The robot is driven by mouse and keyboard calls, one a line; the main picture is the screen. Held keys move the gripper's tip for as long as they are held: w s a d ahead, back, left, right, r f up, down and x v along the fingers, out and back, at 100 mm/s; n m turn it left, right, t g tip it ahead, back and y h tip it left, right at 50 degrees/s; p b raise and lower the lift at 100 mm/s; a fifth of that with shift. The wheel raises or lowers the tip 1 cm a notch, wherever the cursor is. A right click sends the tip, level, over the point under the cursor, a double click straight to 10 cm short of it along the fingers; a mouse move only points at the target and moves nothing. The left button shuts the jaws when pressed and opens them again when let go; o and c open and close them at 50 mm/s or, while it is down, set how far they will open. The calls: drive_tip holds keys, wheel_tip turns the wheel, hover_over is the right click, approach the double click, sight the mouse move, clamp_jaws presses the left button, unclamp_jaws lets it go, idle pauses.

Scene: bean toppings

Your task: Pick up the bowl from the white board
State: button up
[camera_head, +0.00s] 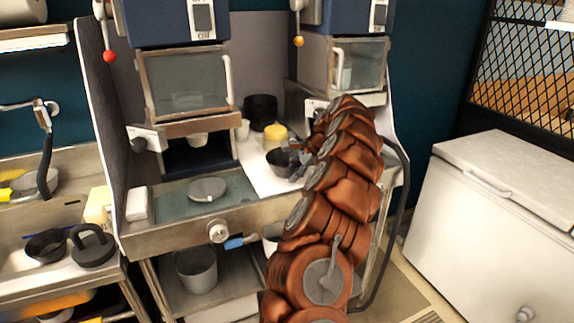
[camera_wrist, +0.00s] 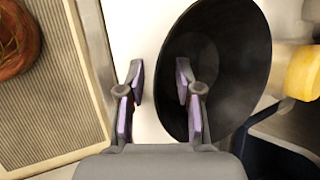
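The black bowl (camera_head: 279,163) sits on the white board (camera_head: 258,178) on the counter, between the two machines. In the wrist view the bowl (camera_wrist: 225,75) fills the right middle, its hollow facing the camera. The white board also shows there as a pale strip (camera_wrist: 125,35) left of the bowl. My gripper (camera_wrist: 160,88) is open, with the bowl's left rim between its fingers in the picture. The right finger overlaps the bowl's inside and the left finger is outside it. I cannot tell whether either touches. In the head view my arm partly hides the gripper (camera_head: 303,157).
A yellow container (camera_head: 275,136) stands close behind the bowl, with a white cup (camera_head: 243,129) and a dark pot (camera_head: 261,110) nearby. A round grey dish (camera_head: 207,189) lies on the counter to the left. A white chest (camera_head: 500,215) stands at the right.

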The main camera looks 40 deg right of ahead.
drive_tip(key=shift+c, duration=0.5)
clamp_jaws()
drive_tip(key=shift+r, duration=0.1)
